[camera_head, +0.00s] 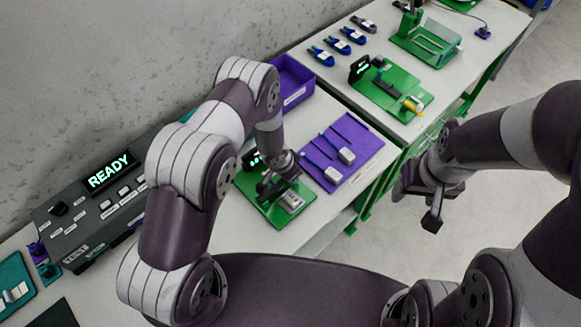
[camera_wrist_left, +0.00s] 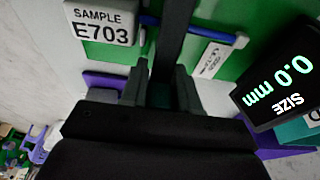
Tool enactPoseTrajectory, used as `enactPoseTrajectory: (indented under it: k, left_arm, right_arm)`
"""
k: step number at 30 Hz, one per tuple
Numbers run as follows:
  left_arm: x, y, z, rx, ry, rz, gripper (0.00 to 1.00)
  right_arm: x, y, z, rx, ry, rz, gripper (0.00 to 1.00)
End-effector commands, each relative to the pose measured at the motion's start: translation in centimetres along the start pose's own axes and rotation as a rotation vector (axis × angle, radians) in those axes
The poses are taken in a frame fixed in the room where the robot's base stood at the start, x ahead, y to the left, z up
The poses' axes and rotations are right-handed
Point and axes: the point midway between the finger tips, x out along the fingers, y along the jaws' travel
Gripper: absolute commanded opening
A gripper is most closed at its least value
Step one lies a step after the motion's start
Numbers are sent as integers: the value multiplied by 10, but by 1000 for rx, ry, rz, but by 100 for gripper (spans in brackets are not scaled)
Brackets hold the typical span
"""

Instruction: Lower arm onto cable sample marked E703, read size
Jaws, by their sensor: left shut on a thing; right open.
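The sample block labelled SAMPLE E703 (camera_wrist_left: 100,22) is at the upper left of the left wrist view, with a blue cable (camera_wrist_left: 190,29) running right from it to a white tag. The dark gauge arm (camera_wrist_left: 177,35) crosses over the cable. My left gripper (camera_wrist_left: 166,88) is shut on this arm; whether the arm touches the cable I cannot tell. The gauge display (camera_wrist_left: 277,85) reads SIZE 0.0 mm. In the head view, my left gripper (camera_head: 277,180) is over the green gauge board (camera_head: 249,190). My right gripper (camera_head: 430,197) hangs open and empty off the table's right side.
A purple tray (camera_head: 368,137) with cable samples lies right of the gauge board. A console reading READY (camera_head: 108,172) stands left. Another green fixture (camera_head: 400,105) and several blue cable pieces (camera_head: 338,45) are on the far table. Floor is clear at right.

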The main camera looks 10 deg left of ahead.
Motion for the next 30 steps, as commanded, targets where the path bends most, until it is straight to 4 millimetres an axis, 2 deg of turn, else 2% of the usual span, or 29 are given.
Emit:
enactPoseTrajectory:
  k: [1, 3, 17, 18, 19, 30]
  left_arm:
    - [3, 2, 7, -3, -13, 3, 0]
    - [4, 3, 9, -3, -13, 3, 0]
    - [4, 4, 12, -3, -18, 5, 0]
    - [4, 4, 12, -3, -18, 5, 43]
    - [4, 4, 12, -3, -17, 5, 51]
    - [-2, 3, 7, -2, -8, 2, 51]
  right_arm:
    - [1, 0, 0, 0, 0, 0, 61]
    - [1, 0, 0, 0, 0, 0, 61]
    - [1, 0, 0, 0, 0, 0, 61]
    - [1, 0, 0, 0, 0, 0, 61]
    - [1, 0, 0, 0, 0, 0, 61]
    - [1, 0, 0, 0, 0, 0, 61]
